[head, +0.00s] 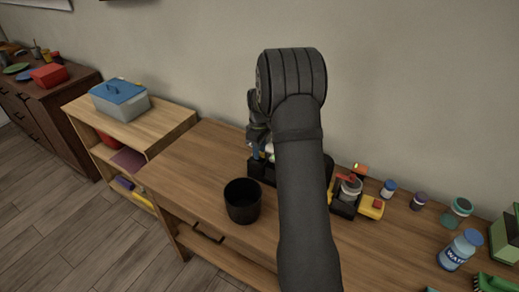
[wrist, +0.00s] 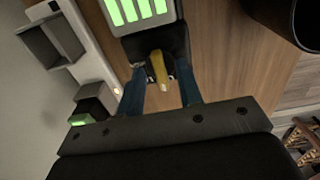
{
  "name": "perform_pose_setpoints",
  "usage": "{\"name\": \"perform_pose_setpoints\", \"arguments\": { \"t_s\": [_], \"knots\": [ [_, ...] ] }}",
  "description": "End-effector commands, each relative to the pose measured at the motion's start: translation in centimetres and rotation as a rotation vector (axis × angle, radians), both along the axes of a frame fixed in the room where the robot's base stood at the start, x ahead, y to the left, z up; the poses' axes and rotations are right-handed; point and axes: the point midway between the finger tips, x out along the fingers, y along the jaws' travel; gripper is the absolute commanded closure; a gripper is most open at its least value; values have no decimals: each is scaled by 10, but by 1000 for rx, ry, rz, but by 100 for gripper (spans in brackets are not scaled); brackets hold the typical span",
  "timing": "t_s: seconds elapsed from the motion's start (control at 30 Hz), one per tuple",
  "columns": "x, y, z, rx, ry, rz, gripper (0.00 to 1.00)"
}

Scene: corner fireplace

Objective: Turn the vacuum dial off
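In the wrist view a yellow dial (wrist: 158,68) sits on a dark base in front of a panel with bright green bars (wrist: 142,10). My gripper (wrist: 160,82) has its two blue fingers apart, one on each side of the dial, with a visible gap to it on both sides. In the head view my gripper (head: 262,150) points down over a black unit (head: 257,171) on the wooden bench. My arm hides most of that unit and the dial there.
A black cup (head: 242,203) stands left of my arm near the bench's front edge. To the right are a black and yellow device (head: 345,196), small jars (head: 388,188), and a blue-and-white bottle (head: 460,250). The bench's left part is clear.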

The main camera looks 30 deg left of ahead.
Motion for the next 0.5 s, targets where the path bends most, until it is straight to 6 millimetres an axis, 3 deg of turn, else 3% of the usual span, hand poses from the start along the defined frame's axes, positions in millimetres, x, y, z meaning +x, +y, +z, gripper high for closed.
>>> {"name": "perform_pose_setpoints", "arguments": {
  "t_s": [0.27,0.5],
  "knots": [
    [0,0,6,0,0,-1,67],
    [1,0,52,3,-4,-1,67]
  ]
}}
